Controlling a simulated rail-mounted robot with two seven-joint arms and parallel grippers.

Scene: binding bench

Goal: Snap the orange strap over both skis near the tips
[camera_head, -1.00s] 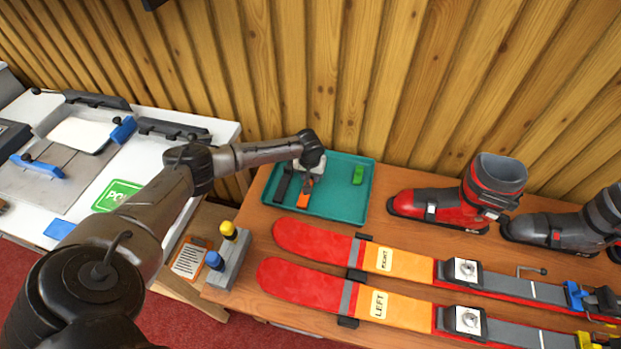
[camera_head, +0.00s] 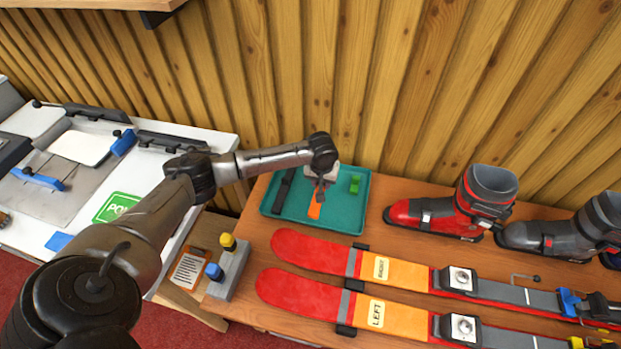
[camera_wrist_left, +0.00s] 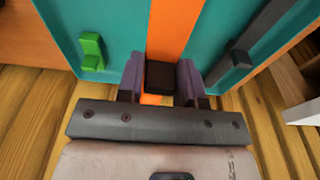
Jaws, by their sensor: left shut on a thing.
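The orange strap (camera_head: 315,208) is at the teal tray (camera_head: 347,222). My left gripper (camera_head: 320,190) is over the tray and shut on the strap. In the left wrist view the fingers (camera_wrist_left: 160,82) close on the dark block at the end of the orange strap (camera_wrist_left: 173,30). Two red and orange skis lie side by side on the bench: the ski marked RIGHT (camera_head: 312,250) behind, the ski marked LEFT (camera_head: 305,290) in front. Their red tips point left. My right gripper is not in view.
The tray also holds a black strap (camera_head: 283,190) and a green piece (camera_head: 355,184). A grey block with yellow and blue knobs (camera_head: 230,270) stands left of the skis. Red (camera_head: 440,212) and grey boots (camera_head: 560,235) stand behind the skis. A wooden wall rises behind the tray.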

